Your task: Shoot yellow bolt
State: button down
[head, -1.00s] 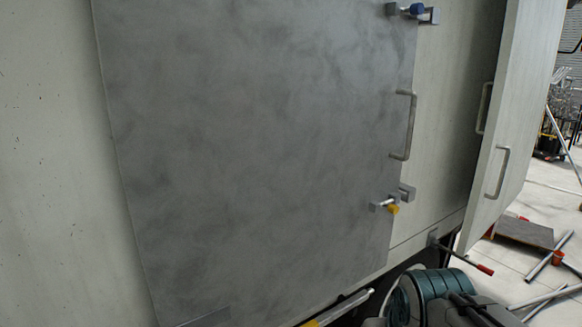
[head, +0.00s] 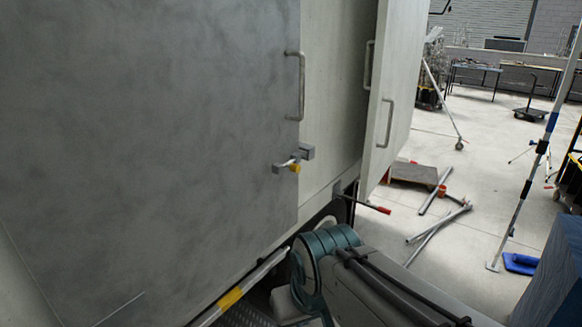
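The yellow bolt (head: 294,168) is a small metal slide bolt with a yellow knob. It sits at the right edge of the large grey door panel (head: 150,130), below that door's handle (head: 300,86). A metal catch block (head: 307,151) stands just right of it on the pale frame. I cannot tell how far the bolt reaches into the catch. My gripper's fingers are not in view.
A pale door with a handle (head: 386,122) stands open to the right. A red-tipped lever (head: 376,208) sticks out below it. A teal ribbed cylinder (head: 325,243) and a yellow-banded bar (head: 230,299) are at the bottom. Loose pipes (head: 438,232) lie on the floor at right.

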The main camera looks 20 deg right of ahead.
aim_at(295, 169)
jog(key=k, duration=0.65)
jog(key=z, duration=0.65)
jog(key=i, duration=1.35)
jog(key=u, duration=0.65)
jog(key=i, duration=0.3)
jog(key=u, duration=0.45)
